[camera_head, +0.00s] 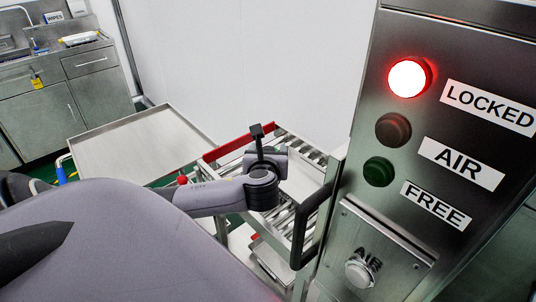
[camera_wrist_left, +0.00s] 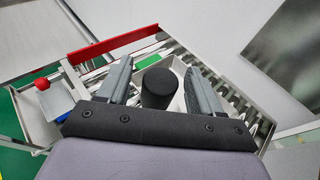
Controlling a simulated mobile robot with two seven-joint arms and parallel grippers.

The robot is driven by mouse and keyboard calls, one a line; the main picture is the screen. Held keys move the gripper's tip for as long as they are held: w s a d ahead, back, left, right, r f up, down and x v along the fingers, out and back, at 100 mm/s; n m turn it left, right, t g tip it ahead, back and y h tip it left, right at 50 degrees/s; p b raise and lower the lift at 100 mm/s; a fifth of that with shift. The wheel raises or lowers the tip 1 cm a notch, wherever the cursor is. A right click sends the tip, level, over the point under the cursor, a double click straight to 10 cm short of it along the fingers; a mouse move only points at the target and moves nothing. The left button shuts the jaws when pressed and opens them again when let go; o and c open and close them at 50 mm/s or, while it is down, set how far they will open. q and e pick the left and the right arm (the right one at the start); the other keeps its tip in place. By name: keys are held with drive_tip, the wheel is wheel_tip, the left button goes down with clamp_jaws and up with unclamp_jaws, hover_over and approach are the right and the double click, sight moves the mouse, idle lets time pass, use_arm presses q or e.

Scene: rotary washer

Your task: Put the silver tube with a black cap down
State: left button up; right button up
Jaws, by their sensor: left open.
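The black cap (camera_wrist_left: 160,86) of the tube shows from above in the left wrist view, between the two fingers of my left gripper (camera_wrist_left: 160,68). The fingers are open, with a gap on each side of the cap. The silver body of the tube is hidden beneath the cap. A pale tray (camera_wrist_left: 178,68) lies below and around it on the roller rack. In the head view my left gripper (camera_head: 262,188) hangs over the roller rack; its fingers and the tube cannot be made out. My right gripper is not in view.
The roller rack (camera_head: 226,148) has a red end bar. A bare steel table (camera_head: 135,145) stands to its left. A steel panel (camera_head: 445,60) with a lit red LOCKED lamp (camera_head: 407,78) and a dark handle (camera_head: 312,228) stands close on the right.

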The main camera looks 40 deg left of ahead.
use_arm(q)
clamp_jaws()
